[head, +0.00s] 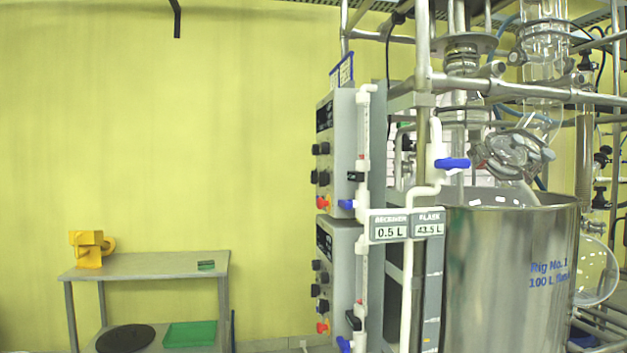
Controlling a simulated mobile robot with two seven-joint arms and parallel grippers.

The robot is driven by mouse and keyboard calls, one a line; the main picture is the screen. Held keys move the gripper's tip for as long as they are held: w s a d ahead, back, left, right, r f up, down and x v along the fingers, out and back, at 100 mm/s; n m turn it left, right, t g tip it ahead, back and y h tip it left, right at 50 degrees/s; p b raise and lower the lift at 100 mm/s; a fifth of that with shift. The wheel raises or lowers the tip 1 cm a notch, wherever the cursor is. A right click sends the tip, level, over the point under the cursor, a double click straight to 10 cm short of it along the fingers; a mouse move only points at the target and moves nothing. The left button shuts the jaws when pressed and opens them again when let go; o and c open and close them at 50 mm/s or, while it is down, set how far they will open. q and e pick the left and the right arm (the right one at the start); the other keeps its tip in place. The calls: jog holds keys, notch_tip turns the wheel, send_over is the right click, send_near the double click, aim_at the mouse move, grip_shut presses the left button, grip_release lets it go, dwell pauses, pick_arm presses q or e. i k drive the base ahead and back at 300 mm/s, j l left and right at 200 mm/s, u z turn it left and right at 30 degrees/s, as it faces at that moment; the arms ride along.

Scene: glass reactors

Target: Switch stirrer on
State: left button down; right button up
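Two grey control boxes are mounted one above the other on the rig frame, seen from the side in the head view. The upper control box (343,150) and the lower control box (343,280) each carry several black knobs and a red-and-yellow switch on their left-facing front. The upper red switch (321,202) and the lower red switch (322,327) show edge-on. I cannot tell which knob is for the stirrer, or its setting. A large steel vessel (500,270) marked "Rig No. 1 100 L" stands at the right. Neither gripper is in view.
White pipes with blue-handled valves (452,163) and a volume label plate (407,226) stand right of the boxes. Metal rails and glassware fill the upper right. A grey table (150,266) with a yellow device (88,248) stands at the left. The space between table and boxes looks clear.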

aim_at(315, 174)
jog(key=i+j, duration=0.3)
jog(key=j, duration=0.2)
jog(key=i+j, duration=0.2)
jog(key=i, duration=0.45)
jog(key=i+j+u, duration=0.1)
jog(key=i, duration=0.55)
jog(key=j, duration=0.1)
